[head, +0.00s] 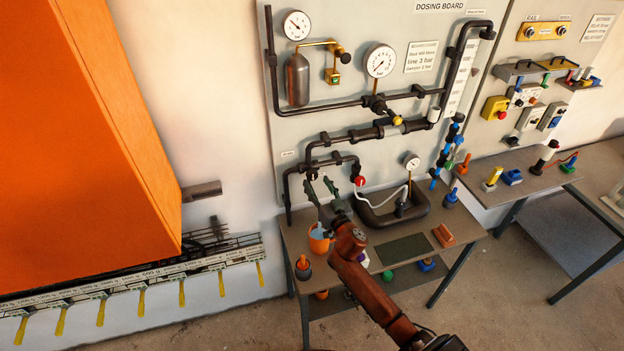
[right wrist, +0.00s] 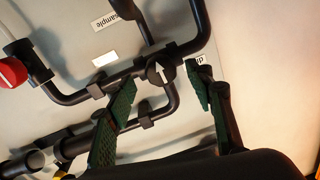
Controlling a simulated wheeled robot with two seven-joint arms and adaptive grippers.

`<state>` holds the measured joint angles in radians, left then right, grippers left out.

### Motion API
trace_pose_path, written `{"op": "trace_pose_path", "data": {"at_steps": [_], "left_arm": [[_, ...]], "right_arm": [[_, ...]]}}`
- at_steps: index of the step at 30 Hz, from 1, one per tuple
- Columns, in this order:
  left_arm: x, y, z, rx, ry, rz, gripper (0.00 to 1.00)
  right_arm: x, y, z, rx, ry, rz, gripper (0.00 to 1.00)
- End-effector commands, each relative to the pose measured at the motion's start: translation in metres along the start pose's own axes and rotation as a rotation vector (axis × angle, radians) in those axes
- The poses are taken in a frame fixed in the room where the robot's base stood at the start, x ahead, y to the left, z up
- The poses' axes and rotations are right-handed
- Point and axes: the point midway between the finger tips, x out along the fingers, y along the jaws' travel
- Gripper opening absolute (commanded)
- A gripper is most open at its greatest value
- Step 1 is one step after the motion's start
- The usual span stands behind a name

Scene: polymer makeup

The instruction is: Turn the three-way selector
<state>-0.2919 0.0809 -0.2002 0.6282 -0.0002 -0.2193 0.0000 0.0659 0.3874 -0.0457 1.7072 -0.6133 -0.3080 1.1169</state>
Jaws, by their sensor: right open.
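The three-way selector (right wrist: 160,71) is a dark round knob with a white arrow, set on a black pipe junction in the right wrist view. The arrow points toward the top of that picture. In the head view the selector (head: 312,173) is small and dark on the lower left pipework. My right gripper (right wrist: 160,82) is open, with one green-padded finger on each side of the selector in the picture. I cannot tell whether either finger touches it. In the head view my right gripper (head: 319,190) is in front of the pipes. My left gripper is not in view.
A red knob (head: 359,181) sits right of the selector. Below are a bench (head: 300,240), an orange cup (head: 318,241) and a dark tray (head: 372,218). "Sample" (right wrist: 117,17) and a partly hidden label (right wrist: 204,60) flank the junction. An orange cabinet (head: 80,150) stands left.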

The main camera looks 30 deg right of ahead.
Motion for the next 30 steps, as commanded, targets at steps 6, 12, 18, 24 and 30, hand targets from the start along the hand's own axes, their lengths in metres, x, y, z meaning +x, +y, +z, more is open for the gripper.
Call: {"op": "trace_pose_path", "data": {"at_steps": [6, 12, 18, 24, 30], "left_arm": [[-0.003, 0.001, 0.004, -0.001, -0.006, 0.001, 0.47], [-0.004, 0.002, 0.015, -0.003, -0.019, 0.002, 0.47], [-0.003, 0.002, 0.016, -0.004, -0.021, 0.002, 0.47], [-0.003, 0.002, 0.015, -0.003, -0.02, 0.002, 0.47], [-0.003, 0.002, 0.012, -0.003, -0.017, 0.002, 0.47]], "right_arm": [[0.028, 0.0, -0.001, -0.001, 0.0, 0.0, 0.48], [0.034, 0.0, 0.0, -0.001, 0.0, 0.0, 0.48], [0.034, 0.0, 0.0, -0.001, 0.0, 0.0, 0.47], [0.034, 0.0, 0.0, -0.001, -0.001, 0.0, 0.33], [0.034, 0.0, 0.001, -0.001, -0.001, 0.0, 0.19]]}}
